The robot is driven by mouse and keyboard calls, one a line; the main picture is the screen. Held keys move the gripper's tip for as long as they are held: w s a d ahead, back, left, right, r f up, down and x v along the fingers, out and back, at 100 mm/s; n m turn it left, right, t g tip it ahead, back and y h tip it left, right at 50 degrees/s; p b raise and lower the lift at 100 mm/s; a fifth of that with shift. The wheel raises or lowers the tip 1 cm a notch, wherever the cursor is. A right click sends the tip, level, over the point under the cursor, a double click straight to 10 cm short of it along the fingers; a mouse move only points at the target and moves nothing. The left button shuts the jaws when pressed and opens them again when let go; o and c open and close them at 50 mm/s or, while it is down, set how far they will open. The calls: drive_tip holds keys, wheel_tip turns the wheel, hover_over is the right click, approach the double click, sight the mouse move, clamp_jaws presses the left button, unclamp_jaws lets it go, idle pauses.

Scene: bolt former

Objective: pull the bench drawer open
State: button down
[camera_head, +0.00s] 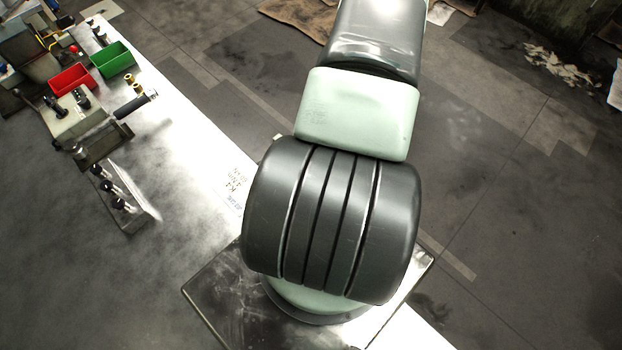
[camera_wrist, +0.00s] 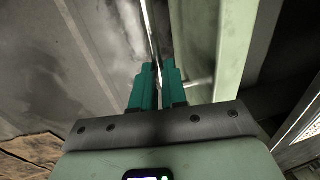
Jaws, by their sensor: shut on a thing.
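In the wrist view, my gripper (camera_wrist: 157,76) has two teal fingers closed around a thin metal bar handle (camera_wrist: 150,30). A short post (camera_wrist: 199,82) joins the bar to a pale green panel (camera_wrist: 236,40), which looks like the drawer front. The bar stands off from the panel, with the fingers between the bar's ends. A dark space (camera_wrist: 290,45) lies on the far side of the panel; I cannot tell how far the drawer is out. In the head view, my arm hides the drawer, the handle and my gripper.
The bench top (camera_head: 190,120) runs diagonally in the head view. It carries a red bin (camera_head: 73,80), a green bin (camera_head: 113,60), and a rack with dark-knobbed parts (camera_head: 122,192) near its left edge. Open floor (camera_head: 500,180) lies to the right.

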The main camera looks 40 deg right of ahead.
drive_tip(key=d, duration=1.6)
drive_tip(key=c, duration=1.4)
unclamp_jaws()
drive_tip(key=shift+c, duration=0.2)
drive_tip(key=shift+r, duration=0.1)
wheel_tip(320, 180, up, 10)
drive_tip(key=d, duration=0.2)
drive_tip(key=shift+r, duration=0.2)
